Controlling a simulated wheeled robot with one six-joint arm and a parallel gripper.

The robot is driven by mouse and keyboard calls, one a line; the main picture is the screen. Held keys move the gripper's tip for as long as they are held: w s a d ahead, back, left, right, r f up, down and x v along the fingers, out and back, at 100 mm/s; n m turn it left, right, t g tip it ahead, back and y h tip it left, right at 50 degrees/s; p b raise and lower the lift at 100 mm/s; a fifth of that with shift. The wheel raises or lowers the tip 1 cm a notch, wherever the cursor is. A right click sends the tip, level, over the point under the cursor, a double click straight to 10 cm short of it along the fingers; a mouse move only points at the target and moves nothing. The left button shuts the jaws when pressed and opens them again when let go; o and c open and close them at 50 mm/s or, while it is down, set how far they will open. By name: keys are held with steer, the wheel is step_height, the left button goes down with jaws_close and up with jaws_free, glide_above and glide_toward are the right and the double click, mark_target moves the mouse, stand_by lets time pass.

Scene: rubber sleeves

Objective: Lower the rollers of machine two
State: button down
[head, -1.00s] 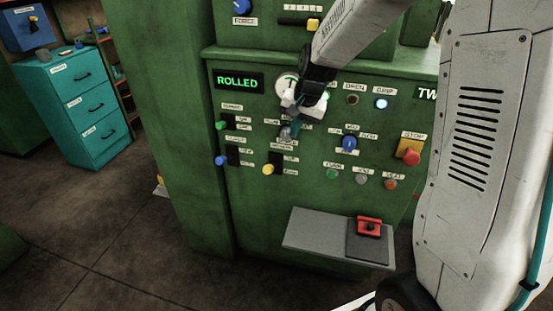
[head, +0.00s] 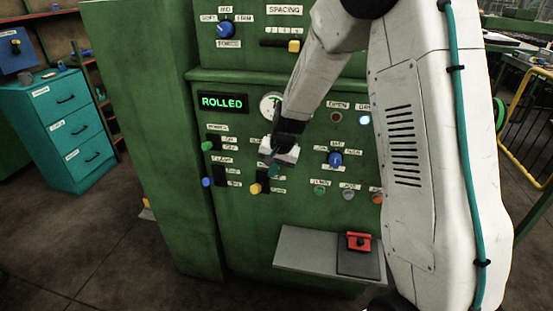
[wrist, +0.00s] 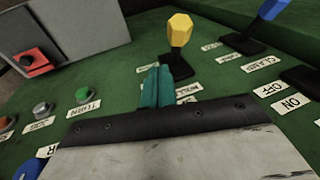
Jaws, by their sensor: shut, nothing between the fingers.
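The green machine's front panel (head: 300,215) fills the middle of the head view. Its display (head: 222,102) reads ROLLED in green. A yellow-knobbed lever (head: 256,188) sits low on the panel; it also shows in the wrist view (wrist: 180,28), standing out from a black slot plate. Its label is partly hidden behind my fingers and too small to read surely. My gripper (head: 274,170) is just above and right of this lever, close to the panel. In the wrist view its teal fingers (wrist: 160,85) are together and empty, apart from the yellow knob.
Green (head: 207,146) and blue (head: 207,182) levers are left of the yellow one. A blue knob (head: 335,159) and several buttons lie to the right. A grey shelf (head: 305,250) with a red switch (head: 358,242) juts out below. My arm covers the panel's right side.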

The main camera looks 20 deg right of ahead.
mark_target(259, 187)
steer(key=shift+w+a+f, duration=0.15)
steer(key=shift+a+f, duration=0.5)
steer(key=shift+a, duration=0.15)
steer(key=shift+w+a+f, duration=0.1)
steer(key=shift+a+f, duration=0.55)
steer(key=shift+a, duration=0.1)
steer(key=shift+s+f, duration=0.1)
